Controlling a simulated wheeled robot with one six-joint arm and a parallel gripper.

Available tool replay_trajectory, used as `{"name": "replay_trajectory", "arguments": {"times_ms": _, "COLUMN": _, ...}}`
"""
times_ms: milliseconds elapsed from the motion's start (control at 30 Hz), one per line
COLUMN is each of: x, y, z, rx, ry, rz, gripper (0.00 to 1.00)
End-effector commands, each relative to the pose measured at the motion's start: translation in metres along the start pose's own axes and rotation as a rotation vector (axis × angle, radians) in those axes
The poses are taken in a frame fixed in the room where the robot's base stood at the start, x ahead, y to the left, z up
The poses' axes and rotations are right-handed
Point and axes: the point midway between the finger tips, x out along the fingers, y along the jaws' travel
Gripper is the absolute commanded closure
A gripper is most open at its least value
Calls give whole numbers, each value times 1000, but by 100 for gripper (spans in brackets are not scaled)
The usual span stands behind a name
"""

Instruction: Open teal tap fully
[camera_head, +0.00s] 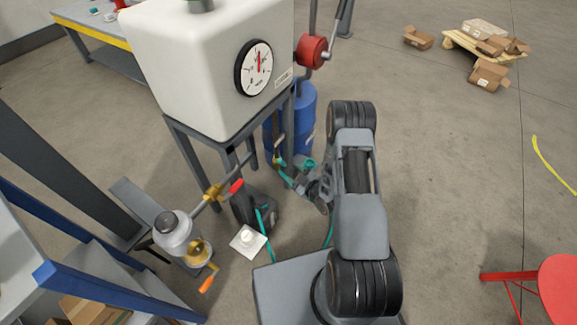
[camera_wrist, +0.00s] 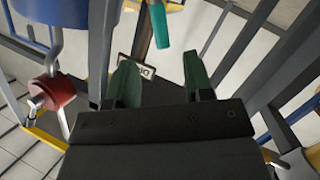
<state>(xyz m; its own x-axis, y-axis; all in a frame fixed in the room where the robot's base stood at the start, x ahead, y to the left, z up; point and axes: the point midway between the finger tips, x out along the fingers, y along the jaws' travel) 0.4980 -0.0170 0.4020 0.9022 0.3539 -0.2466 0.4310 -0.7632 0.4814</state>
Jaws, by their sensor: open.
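The teal tap handle (camera_wrist: 161,26) shows at the top of the wrist view as a flat teal lever, just beyond and between my finger tips, apart from them. A brown pipe and a small lettered tag (camera_wrist: 137,70) are beside it. My gripper (camera_wrist: 160,65) is open and empty, its two dark green fingers spread. In the head view my gripper (camera_head: 295,169) is under the white tank, by its right legs. A small teal piece (camera_head: 279,161) there seems to be the tap handle; it is partly hidden and close in colour to my fingers.
The white tank (camera_head: 210,65) with a gauge stands on grey legs. A blue drum (camera_head: 303,105) is behind my gripper. Open floor lies right of my arm.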

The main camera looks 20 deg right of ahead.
Motion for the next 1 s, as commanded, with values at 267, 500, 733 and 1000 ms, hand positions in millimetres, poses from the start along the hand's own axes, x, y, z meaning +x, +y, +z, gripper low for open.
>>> {"name": "replay_trajectory", "arguments": {"times_ms": 267, "x": -32, "y": 0, "z": 0, "rx": 2, "ry": -3, "rz": 0, "gripper": 53}}
{"name": "replay_trajectory", "arguments": {"times_ms": 500, "x": -37, "y": -1, "z": 0, "rx": 0, "ry": -1, "rz": 0, "gripper": 53}}
{"name": "replay_trajectory", "arguments": {"times_ms": 733, "x": -36, "y": 0, "z": 0, "rx": 0, "ry": -2, "rz": -1, "gripper": 58}}
{"name": "replay_trajectory", "arguments": {"times_ms": 1000, "x": -22, "y": 34, "z": -22, "rx": -22, "ry": -153, "rz": -35, "gripper": 84}}
